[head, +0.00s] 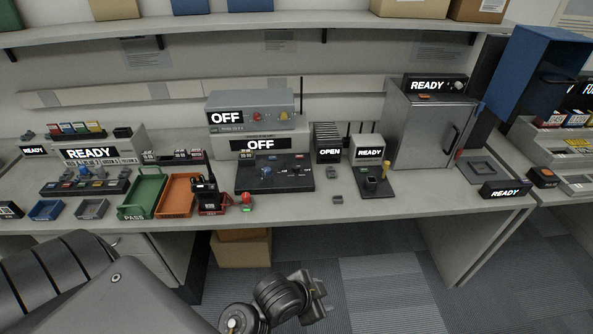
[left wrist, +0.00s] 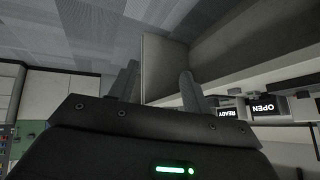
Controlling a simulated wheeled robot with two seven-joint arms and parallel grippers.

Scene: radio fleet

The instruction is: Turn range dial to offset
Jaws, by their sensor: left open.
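No dial can be read as the range dial or its offset mark at this size. A black control panel (head: 274,174) with small blue and pale knobs lies on the bench below a grey unit (head: 252,110) whose signs read OFF. Another dark panel (head: 86,182) with blue and pale knobs sits at the left, below a READY sign. My left gripper (head: 318,297) is low in front of the bench, apart from both panels. In the left wrist view its two fingers (left wrist: 157,72) are spread and empty. My right gripper is not in view.
A green tray (head: 144,192), an orange tray (head: 175,197) and a black handheld radio (head: 207,192) stand near the front edge. A red button (head: 246,199) sits beside them. A grey cabinet (head: 425,130) stands at the right.

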